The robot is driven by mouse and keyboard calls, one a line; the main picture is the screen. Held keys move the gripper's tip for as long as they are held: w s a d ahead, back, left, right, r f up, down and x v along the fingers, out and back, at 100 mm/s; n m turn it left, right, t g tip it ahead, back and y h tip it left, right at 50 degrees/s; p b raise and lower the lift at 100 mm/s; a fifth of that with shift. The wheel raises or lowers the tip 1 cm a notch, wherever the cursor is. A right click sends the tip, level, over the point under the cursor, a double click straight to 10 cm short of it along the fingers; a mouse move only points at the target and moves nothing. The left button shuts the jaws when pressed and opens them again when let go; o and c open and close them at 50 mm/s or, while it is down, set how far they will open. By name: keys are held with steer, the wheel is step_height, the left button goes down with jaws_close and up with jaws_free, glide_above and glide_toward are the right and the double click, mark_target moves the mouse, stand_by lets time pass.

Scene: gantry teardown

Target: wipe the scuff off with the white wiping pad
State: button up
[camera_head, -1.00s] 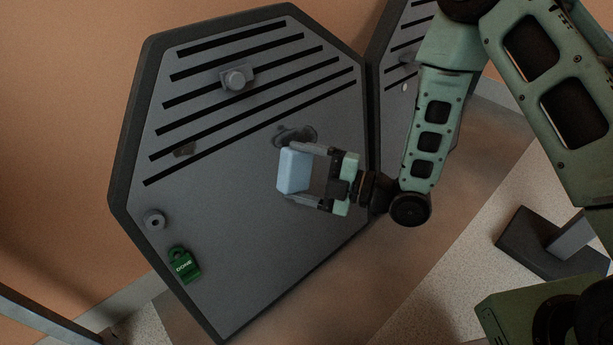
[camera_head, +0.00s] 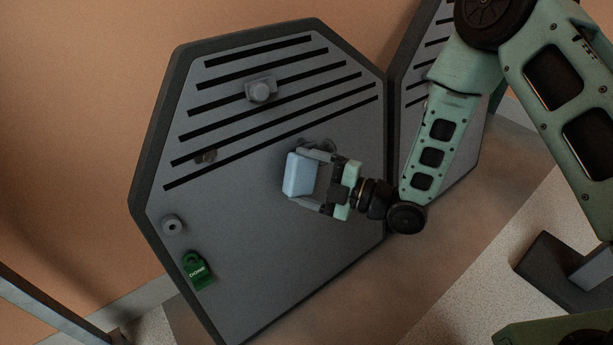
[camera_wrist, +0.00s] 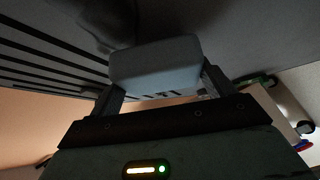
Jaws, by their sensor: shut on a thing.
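The white wiping pad (camera_head: 299,175), a pale bluish block, is held between the fingers of my gripper (camera_head: 312,178), in front of the grey hexagonal panel (camera_head: 300,255). In the wrist view the pad (camera_wrist: 155,66) sits between both fingers. A dark scuff (camera_head: 325,145) on the panel shows just above and behind the upper finger, partly hidden by it. It shows as a dark smear (camera_wrist: 100,25) beyond the pad in the wrist view. I cannot tell whether the pad touches the panel.
A small brownish mark (camera_head: 206,157) lies among the slots. A second panel (camera_head: 465,150) stands behind my arm at right.

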steer(key=shift+w+a+f+b, duration=0.2)
steer(key=shift+w+a, duration=0.15)
steer(key=shift+w, duration=0.15)
steer(key=shift+w+a+f+b, duration=0.15)
steer(key=shift+w+a, duration=0.15)
steer(key=shift+w, duration=0.15)
stand_by(0.5)
steer(key=shift+d+r, duration=0.1)
